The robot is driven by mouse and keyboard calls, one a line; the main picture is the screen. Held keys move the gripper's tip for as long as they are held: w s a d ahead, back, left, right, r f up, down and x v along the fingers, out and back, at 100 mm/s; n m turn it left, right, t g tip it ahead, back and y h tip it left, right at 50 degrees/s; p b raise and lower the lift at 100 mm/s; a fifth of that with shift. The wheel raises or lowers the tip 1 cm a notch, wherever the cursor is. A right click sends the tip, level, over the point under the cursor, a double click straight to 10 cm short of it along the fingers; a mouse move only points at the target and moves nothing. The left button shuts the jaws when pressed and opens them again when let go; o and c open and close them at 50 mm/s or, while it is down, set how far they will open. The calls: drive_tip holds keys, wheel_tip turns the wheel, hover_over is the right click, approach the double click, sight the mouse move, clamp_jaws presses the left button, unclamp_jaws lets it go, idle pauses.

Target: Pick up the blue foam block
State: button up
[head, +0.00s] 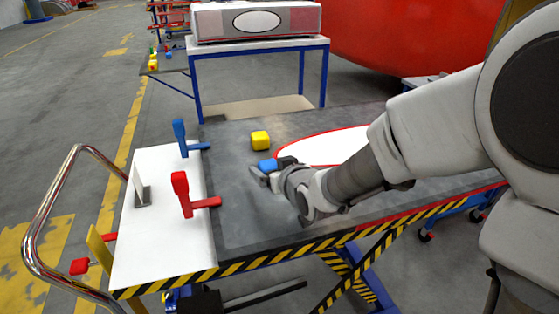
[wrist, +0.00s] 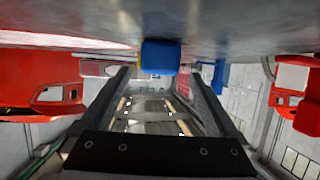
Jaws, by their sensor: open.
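The blue foam block (head: 267,165) sits on the dark grey top of the lift table (head: 235,222), left of the white oval panel. My gripper (head: 272,172) is low over the table, right at the block, with its jaws open. In the wrist view the blue block (wrist: 160,57) appears centred in the gap at the fingertips of my gripper (wrist: 160,74). I cannot tell whether it is between the tips or just past them. The block's near side is partly hidden by the gripper in the head view.
A yellow block (head: 260,140) lies just behind the blue one. A white red-edged panel (head: 325,146) lies to the right, under my arm. Blue (head: 181,138) and red (head: 182,194) clamps stand at the left by a white board (head: 150,247). Bare tabletop lies in front.

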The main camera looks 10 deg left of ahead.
sight(269, 164)
drive_tip(key=x, duration=0.3)
drive_tip(key=shift+w+f, duration=0.1)
drive_tip(key=shift+w, duration=0.1)
drive_tip(key=c, duration=1.4)
